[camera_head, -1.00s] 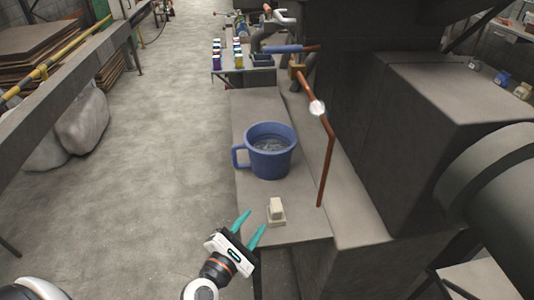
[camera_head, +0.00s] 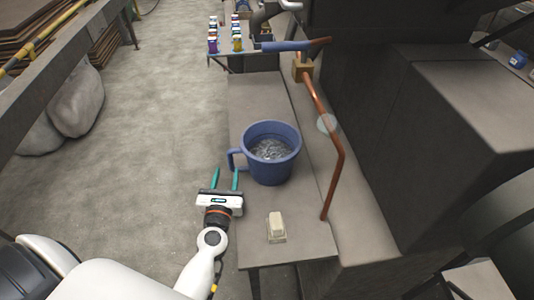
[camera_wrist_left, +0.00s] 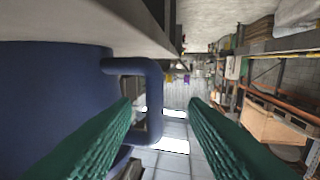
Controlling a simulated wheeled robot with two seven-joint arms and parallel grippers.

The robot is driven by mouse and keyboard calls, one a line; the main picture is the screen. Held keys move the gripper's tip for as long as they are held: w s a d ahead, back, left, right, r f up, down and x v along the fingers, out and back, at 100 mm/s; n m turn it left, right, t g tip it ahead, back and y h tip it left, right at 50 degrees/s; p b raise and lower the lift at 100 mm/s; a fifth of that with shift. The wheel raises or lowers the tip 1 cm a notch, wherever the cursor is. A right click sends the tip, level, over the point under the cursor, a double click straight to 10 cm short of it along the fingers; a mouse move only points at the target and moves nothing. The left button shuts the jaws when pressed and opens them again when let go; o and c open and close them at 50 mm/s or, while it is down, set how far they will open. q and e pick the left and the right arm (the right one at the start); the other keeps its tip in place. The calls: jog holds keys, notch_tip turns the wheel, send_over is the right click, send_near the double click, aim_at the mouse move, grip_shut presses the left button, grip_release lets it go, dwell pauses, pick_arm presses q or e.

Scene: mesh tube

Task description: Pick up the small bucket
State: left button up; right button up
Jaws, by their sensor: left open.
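The small bucket (camera_head: 270,166) is blue with a side handle on its left and stands upright on the grey ledge, with something clear and shiny inside. In the left wrist view the bucket (camera_wrist_left: 50,100) fills the left side, and its handle (camera_wrist_left: 154,95) shows between the two green fingers. My left gripper (camera_head: 226,170) is open and empty. Its fingertips are close to the handle, at its left and near side; I cannot tell whether they touch it. My right gripper is not in view.
A pale block (camera_head: 277,225) sits on the ledge (camera_head: 262,90) in front of the bucket. A copper pipe (camera_head: 338,160) rises to the right of the bucket. Several small coloured containers (camera_head: 237,44) stand on a far table.

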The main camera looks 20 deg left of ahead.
aim_at(231, 166)
pick_arm(q)
jog(key=shift+w+a+r, duration=0.1)
jog(key=shift+w+a, duration=0.1)
jog(key=shift+w, duration=0.4)
jog(key=shift+w+a, duration=0.1)
jog(key=shift+w, duration=0.2)
jog(key=x, duration=0.3)
jog(key=p+x, duration=0.1)
jog(key=x, duration=0.1)
jog(key=shift+w+f, duration=0.25)
jog(key=shift+f, duration=0.1)
grip_shut()
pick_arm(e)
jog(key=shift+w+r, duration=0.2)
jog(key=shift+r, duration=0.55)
